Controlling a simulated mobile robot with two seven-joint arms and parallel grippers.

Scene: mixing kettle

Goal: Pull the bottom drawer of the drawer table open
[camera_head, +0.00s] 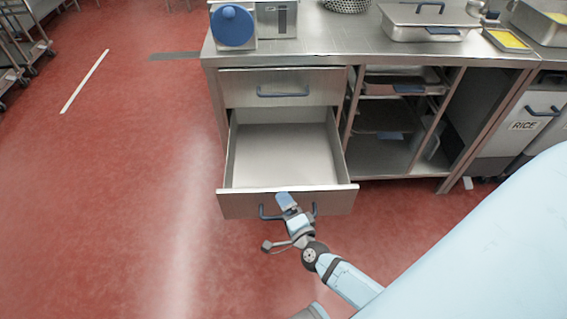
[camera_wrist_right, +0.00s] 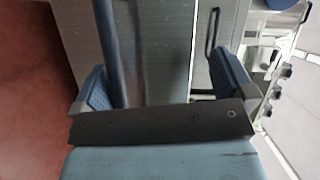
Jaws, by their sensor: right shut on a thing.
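The drawer table (camera_head: 212,75) stands in the upper middle of the head view. Its bottom drawer (camera_head: 285,204) is pulled well out, and its pale inside looks empty. The drawer's blue bar handle (camera_head: 264,213) is on the front panel, and the handle (camera_wrist_right: 108,45) also shows as a dark bar in the right wrist view. My right gripper (camera_head: 287,203) is at this handle and shut on it; its fingers (camera_wrist_right: 163,85) show on both sides in the wrist view. The top drawer (camera_head: 280,88) is closed. My left gripper is not in view.
A blue round lid or drum (camera_head: 232,26) and a metal covered pan (camera_head: 425,22) stand on the tabletop. Open shelves (camera_head: 390,120) are right of the drawers, with a RICE bin (camera_head: 522,125) beyond. The red floor (camera_head: 100,200) at left is clear.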

